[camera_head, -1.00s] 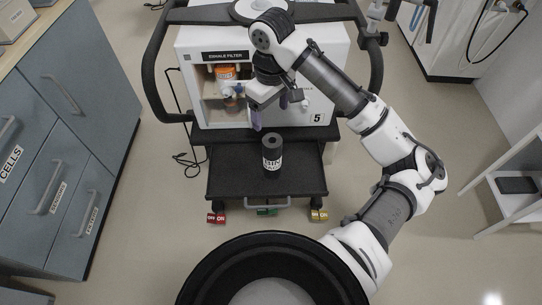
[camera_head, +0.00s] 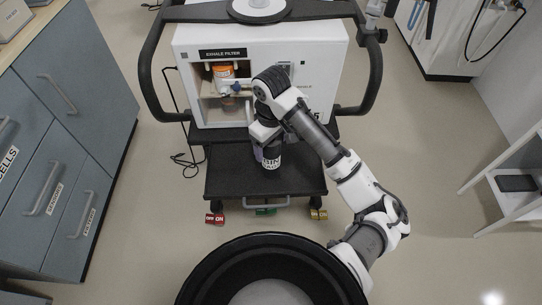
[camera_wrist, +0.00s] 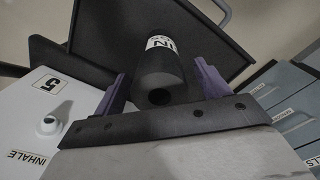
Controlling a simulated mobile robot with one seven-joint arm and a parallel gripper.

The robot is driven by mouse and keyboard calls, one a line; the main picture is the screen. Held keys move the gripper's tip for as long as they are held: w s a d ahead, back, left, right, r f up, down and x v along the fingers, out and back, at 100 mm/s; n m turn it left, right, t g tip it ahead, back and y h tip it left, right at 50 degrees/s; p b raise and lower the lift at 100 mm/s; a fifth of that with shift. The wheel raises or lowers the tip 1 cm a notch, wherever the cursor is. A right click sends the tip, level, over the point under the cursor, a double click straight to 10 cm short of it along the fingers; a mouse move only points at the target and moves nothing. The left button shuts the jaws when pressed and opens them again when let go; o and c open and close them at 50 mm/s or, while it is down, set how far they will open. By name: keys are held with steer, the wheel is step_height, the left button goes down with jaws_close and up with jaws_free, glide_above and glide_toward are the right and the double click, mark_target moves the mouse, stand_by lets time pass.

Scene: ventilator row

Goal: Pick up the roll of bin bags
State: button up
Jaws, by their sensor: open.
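The roll of bin bags (camera_head: 271,159) is a black upright cylinder with a white printed label. It stands on the dark lower shelf (camera_head: 230,181) of the ventilator cart. In the head view its upper part is hidden behind my gripper (camera_head: 267,155). In the wrist view the roll (camera_wrist: 160,68) shows its dark hollow end, and my gripper's purple fingers (camera_wrist: 162,85) stand open, one on each side of it. I cannot tell whether either finger touches the roll.
The white ventilator (camera_head: 315,80) marked 5 stands behind the shelf, with an orange-capped jar (camera_head: 222,71) in its open bay. Grey drawers (camera_head: 62,150) are at the left and a white rack (camera_head: 505,180) at the right. The front of the shelf is clear.

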steer(key=shift+f, duration=0.4)
steer(key=shift+c, duration=0.3)
steer(key=c, duration=1.4)
steer(key=shift+r, duration=0.1)
